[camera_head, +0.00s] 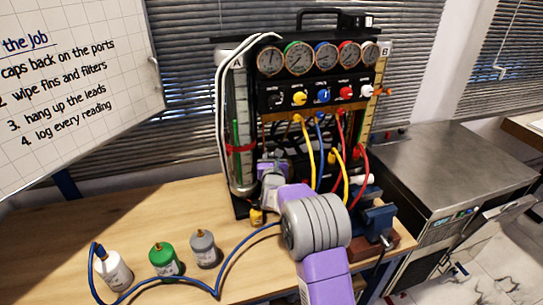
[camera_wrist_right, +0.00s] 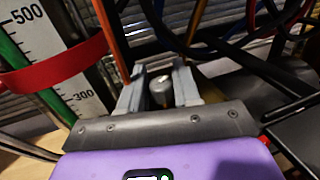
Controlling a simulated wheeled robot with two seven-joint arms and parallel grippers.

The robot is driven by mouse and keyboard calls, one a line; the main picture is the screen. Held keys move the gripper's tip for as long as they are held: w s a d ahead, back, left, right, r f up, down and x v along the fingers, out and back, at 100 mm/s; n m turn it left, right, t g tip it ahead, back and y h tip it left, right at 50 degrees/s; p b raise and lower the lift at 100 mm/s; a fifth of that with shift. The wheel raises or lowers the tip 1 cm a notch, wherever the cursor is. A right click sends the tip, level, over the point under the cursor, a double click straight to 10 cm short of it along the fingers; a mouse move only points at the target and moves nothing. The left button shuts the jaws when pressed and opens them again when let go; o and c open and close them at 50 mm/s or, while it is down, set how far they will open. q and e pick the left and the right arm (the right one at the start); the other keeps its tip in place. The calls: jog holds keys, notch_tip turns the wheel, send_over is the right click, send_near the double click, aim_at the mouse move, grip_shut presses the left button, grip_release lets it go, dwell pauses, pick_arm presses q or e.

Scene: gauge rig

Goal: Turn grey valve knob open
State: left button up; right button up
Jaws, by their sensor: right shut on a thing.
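The grey valve knob (camera_wrist_right: 160,90) shows in the right wrist view as a small pale cylinder between my right fingers. My right gripper (camera_wrist_right: 158,88) is shut on it, with one grey finger on each side. In the head view my right gripper (camera_head: 268,172) is at the lower left of the gauge rig (camera_head: 322,72), and the knob is hidden there. The knob's turn angle cannot be told. My left gripper is not in view.
Yellow, blue and red hoses (camera_head: 308,140) hang close to the right of my gripper. A graduated cylinder with a red strap (camera_wrist_right: 62,68) stands to the left. Bottles, including a green one (camera_head: 163,260), stand on the wooden table (camera_head: 130,215).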

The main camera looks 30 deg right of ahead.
jog(key=o, duration=0.9)
jog(key=shift+p+v, duration=0.35)
jog(key=shift+v, duration=3.45)
